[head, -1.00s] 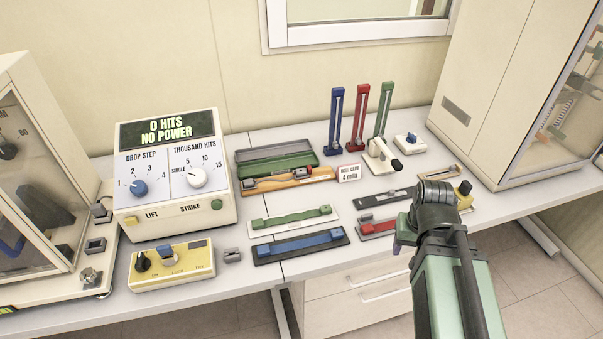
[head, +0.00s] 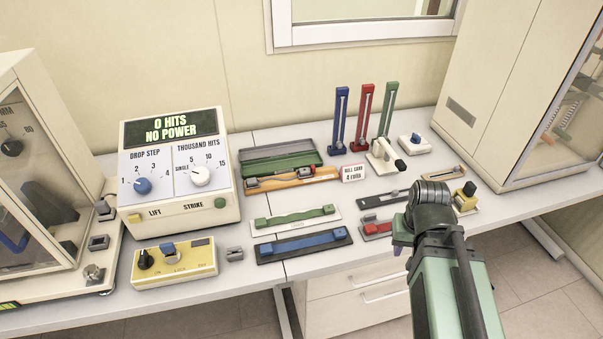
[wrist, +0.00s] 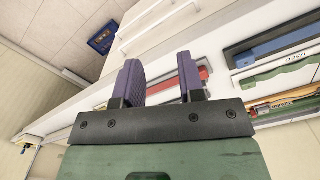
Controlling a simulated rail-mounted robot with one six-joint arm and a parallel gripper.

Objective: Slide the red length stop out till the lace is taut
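The red horizontal fixture (head: 377,228) lies near the front edge of the bench in the head view, with its right part hidden behind my arm. In the wrist view, its red end (wrist: 205,73) shows just right of my right finger, and a duller part shows between the fingers. I cannot make out the lace or how tight it is. My gripper (wrist: 158,78) has two purple fingers, spread apart with nothing seen held between them. The fingers overlap the red fixture in the wrist view; I cannot tell whether they touch it. In the head view the fingers are mostly hidden.
Similar blue (head: 303,243) and green (head: 295,216) strip fixtures lie left of the red one. Upright blue (head: 341,120), red (head: 363,118) and green (head: 385,110) slotted posts stand behind. A yellow-topped fixture (head: 466,197) is close on the right.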

